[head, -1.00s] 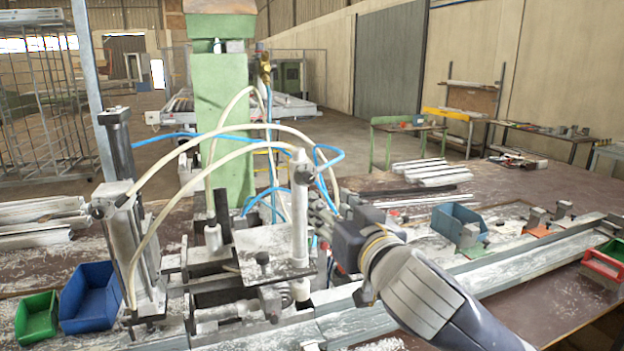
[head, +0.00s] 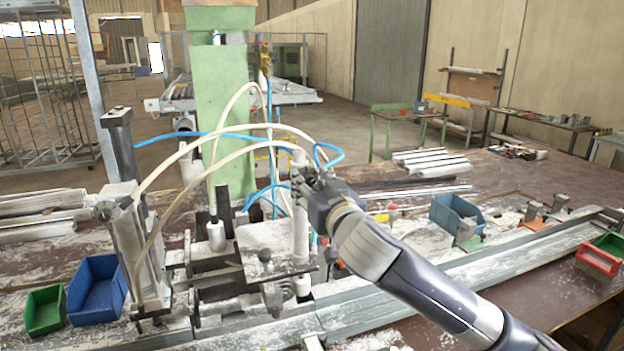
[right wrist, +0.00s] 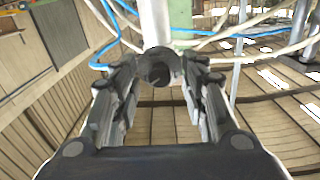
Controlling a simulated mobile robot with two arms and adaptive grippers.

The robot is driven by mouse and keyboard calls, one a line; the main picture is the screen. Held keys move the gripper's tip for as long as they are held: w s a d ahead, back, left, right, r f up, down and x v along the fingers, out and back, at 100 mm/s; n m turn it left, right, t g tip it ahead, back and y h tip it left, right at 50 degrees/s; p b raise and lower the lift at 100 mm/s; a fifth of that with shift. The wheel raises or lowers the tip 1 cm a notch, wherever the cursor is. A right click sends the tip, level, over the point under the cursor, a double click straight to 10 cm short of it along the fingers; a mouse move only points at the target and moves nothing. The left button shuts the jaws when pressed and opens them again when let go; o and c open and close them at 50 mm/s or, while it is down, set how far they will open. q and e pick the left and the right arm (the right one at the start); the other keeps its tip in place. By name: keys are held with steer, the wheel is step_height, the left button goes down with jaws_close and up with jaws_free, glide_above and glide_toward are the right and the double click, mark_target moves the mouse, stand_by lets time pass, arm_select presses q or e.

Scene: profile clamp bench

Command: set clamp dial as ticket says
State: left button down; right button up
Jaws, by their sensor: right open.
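The clamp bench's profile clamp stands in the middle of the head view, with a pale upright post (head: 299,225) and a metal plate (head: 270,240). My right gripper (head: 305,178) is at the upper part of that post. In the right wrist view my right gripper (right wrist: 160,80) is open, with one finger on each side of a dark round knob (right wrist: 158,66). The knob sits in front of a pale post and lies between the fingertips; I cannot tell whether they touch it. No ticket can be made out. My left gripper is not in view.
Blue and cream hoses (head: 240,127) arch over the clamp near my right gripper. Another blue bin (head: 455,215) and a red bin (head: 597,262) are at the right. A long rail (head: 480,262) runs along the bench.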

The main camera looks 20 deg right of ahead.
jaws_close()
